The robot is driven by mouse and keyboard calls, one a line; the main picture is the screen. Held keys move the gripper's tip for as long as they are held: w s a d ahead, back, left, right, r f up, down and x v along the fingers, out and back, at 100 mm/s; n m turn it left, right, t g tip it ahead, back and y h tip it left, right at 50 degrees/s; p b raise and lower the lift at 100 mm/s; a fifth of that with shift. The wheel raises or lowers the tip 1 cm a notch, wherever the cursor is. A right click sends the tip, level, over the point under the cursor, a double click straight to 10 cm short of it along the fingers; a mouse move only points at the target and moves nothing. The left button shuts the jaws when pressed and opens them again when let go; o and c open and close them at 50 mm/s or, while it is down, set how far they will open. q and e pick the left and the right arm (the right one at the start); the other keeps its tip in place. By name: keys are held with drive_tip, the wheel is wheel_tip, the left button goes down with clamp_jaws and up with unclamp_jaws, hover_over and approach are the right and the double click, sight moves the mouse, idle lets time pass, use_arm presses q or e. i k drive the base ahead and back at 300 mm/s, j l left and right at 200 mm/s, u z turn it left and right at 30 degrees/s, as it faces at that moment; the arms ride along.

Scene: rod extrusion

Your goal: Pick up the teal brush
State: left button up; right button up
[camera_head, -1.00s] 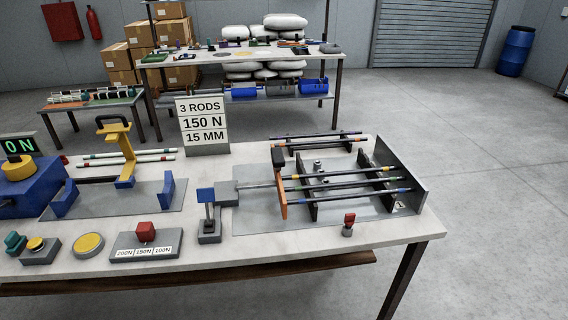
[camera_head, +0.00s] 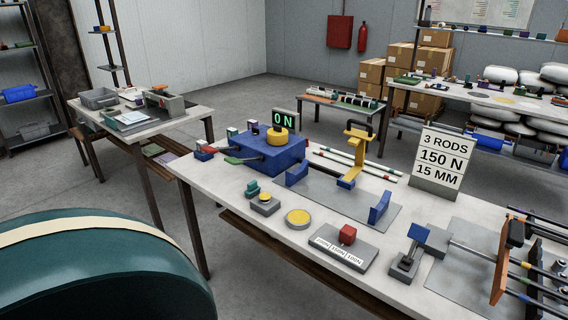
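A small teal object (camera_head: 252,187) sits near the front edge of the main workbench, just behind a grey box with a yellow button (camera_head: 265,201). It is the closest match to the teal brush, but it is too small for me to make out bristles or a handle. Neither of my grippers is in view.
The main workbench (camera_head: 225,192) holds a blue machine with a "0 N" display (camera_head: 268,152), a yellow disc (camera_head: 298,218), a red-knobbed selector (camera_head: 347,236) and a sign (camera_head: 442,158). A side table (camera_head: 135,125) stands at left. Grey floor lies between them.

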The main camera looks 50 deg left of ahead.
sight(253, 189)
drive_tip(key=k+l+u, duration=0.1)
drive_tip(key=u, duration=1.6)
drive_tip(key=k+l, duration=0.05)
